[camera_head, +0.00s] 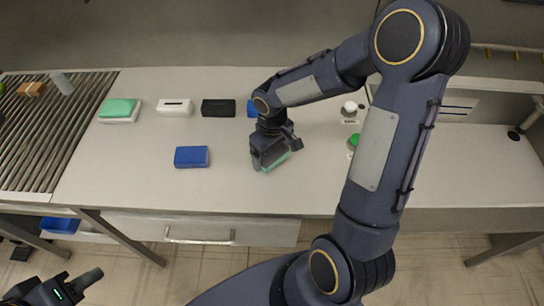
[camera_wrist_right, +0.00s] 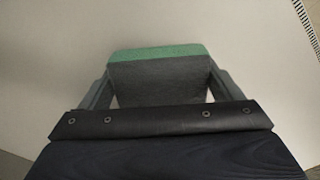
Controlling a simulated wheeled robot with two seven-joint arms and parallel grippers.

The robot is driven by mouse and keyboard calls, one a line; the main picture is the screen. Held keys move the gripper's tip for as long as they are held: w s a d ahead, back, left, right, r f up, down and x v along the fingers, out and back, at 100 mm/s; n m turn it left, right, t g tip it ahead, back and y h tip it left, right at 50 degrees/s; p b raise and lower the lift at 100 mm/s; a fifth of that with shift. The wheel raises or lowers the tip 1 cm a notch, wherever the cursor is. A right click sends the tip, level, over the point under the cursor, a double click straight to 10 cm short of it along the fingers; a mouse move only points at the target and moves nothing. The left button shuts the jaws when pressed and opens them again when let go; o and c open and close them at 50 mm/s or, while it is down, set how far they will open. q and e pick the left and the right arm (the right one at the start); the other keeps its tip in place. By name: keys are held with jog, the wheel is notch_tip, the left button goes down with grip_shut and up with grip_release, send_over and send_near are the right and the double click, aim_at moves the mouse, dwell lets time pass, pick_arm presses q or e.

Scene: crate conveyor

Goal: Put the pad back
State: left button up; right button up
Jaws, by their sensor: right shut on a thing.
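My right gripper (camera_head: 273,152) is shut on a pad with a green face and grey body, above the right-middle of the table. The pad (camera_wrist_right: 160,72) sits between the two fingers in the right wrist view; only a green edge (camera_head: 277,161) shows below the gripper in the head view. Another green block (camera_head: 119,107) lies on a white base at the left of the table. My left gripper (camera_head: 82,284) is at the bottom left, away from the table, and its opening is unclear.
A white box (camera_head: 174,107), a black box (camera_head: 218,107) and a partly hidden blue object (camera_head: 252,108) stand in a back row. A blue block (camera_head: 191,157) lies nearer. A roller conveyor (camera_head: 45,130) is at left. Green and white-topped buttons (camera_head: 349,108) stand right. The table front is clear.

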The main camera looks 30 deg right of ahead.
aim_at(272, 161)
notch_tip(272, 161, down, 3)
jog(key=shift+r, duration=0.2)
jog(key=shift+s+f+b, duration=0.1)
jog(key=shift+f+b, duration=0.2)
jog(key=shift+b, duration=0.1)
jog(key=o, duration=0.8)
jog(key=shift+s, duration=0.1)
jog(key=shift+a, duration=0.1)
